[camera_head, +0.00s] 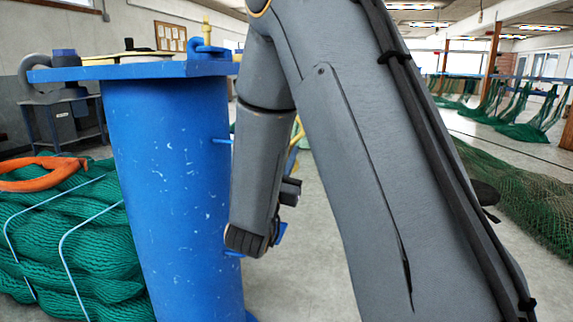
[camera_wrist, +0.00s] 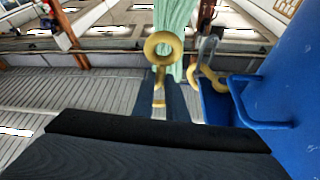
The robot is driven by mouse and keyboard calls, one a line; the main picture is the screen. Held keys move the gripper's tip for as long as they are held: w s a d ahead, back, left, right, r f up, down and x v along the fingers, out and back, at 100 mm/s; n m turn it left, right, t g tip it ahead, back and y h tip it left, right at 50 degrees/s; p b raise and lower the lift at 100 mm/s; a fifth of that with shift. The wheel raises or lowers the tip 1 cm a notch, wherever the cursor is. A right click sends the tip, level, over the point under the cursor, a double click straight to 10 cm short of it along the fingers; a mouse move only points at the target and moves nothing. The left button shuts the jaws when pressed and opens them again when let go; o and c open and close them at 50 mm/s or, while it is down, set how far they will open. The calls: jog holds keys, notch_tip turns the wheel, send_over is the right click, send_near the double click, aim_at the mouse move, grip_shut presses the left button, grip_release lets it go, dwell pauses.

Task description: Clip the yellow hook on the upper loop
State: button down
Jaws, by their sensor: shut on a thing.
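In the wrist view, my gripper (camera_wrist: 161,98) is shut on the yellow hook (camera_wrist: 163,46). Its round yellow ring stands out beyond the fingers, and a little yellow shows between them. A blue loop (camera_wrist: 265,123) sticks out from the blue column to the right of the hook, and the two are apart. In the head view, a blue loop (camera_head: 221,141), the upper one, shows at the column's right side, partly behind my arm. A bit of yellow (camera_head: 297,133) shows behind my arm. The gripper itself is hidden there.
The blue column (camera_head: 170,190) has a wide top plate (camera_head: 130,72) with shackles on it. In the wrist view, another curved yellow piece (camera_wrist: 206,80) is at a grey shackle beside the blue plate. Green netting (camera_head: 85,240) with an orange ring (camera_head: 40,175) lies left.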

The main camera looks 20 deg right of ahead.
jog(key=w+a+b, duration=0.1)
jog(key=w+a, duration=0.5)
jog(key=a, duration=0.2)
jog(key=shift+a+b, duration=0.15)
jog(key=shift+b, duration=0.15)
dwell(2.1)
jog(key=shift+w, duration=0.1)
jog(key=shift+s+f+n+t+y+p, duration=0.1)
jog(key=shift+n+t+y+p, duration=0.35)
jog(key=shift+n, duration=0.25)
jog(key=shift+s+f+n+t+y+p, duration=0.1)
jog(key=shift+n+t+y+p, duration=0.3)
jog(key=shift+n, duration=0.3)
jog(key=shift+w+a+f+b, duration=0.15)
jog(key=shift+w+a+b, duration=0.25)
jog(key=shift+a, duration=0.15)
dwell(0.9)
jog(key=shift+w+a+f+b, duration=0.15)
jog(key=shift+f+b, duration=0.1)
jog(key=shift+f, duration=0.25)
jog(key=shift+w+a+f+b, duration=0.15)
jog(key=shift+f+b, duration=0.1)
jog(key=shift+f, duration=0.2)
dwell(0.9)
